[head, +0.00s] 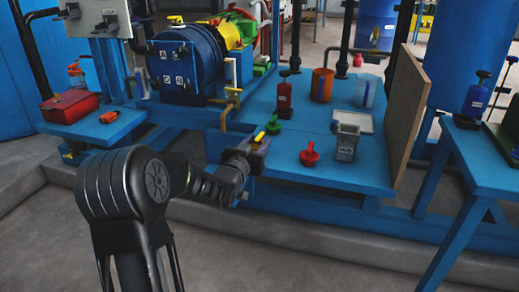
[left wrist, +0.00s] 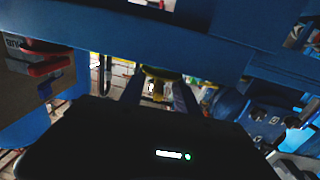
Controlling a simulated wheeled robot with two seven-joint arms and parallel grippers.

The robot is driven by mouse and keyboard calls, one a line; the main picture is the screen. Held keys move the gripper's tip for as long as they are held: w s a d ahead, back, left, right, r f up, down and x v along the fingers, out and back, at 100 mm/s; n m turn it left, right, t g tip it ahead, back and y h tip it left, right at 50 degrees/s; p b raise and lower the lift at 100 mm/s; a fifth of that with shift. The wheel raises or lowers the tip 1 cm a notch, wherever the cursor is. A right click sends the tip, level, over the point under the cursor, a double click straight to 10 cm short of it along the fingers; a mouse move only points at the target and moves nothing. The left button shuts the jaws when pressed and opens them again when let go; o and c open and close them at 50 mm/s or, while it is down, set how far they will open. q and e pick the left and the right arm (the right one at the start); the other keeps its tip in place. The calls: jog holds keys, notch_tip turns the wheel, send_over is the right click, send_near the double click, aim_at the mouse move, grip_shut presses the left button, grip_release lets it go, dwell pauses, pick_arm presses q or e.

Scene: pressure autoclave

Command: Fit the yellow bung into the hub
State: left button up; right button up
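The yellow bung (head: 259,136) shows as a small yellow piece at the fingertips of my left gripper (head: 256,147), at the front left edge of the blue bench. In the left wrist view a yellow stem with a wider olive-yellow rim (left wrist: 158,76) shows between the two fingers of my left gripper (left wrist: 157,92). The view is dark, and whether the fingers touch the stem is unclear. The blue drum-shaped vessel (head: 188,60) with lettered plates stands behind to the left, with a yellow part (head: 226,34) beside it. I cannot tell which part is the hub. My right gripper is not in view.
A green bung (head: 273,126) stands just behind the gripper and a red bung (head: 310,155) to its right. A grey labelled container (head: 345,146), a red bottle (head: 284,93) and an orange cup (head: 321,86) stand on the blue bench (head: 283,178). A brown panel (head: 403,105) closes its right side.

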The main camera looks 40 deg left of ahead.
pick_arm(q)
jog(key=shift+w+a, duration=0.15)
jog(key=shift+w, duration=0.55)
grip_shut()
dwell(0.5)
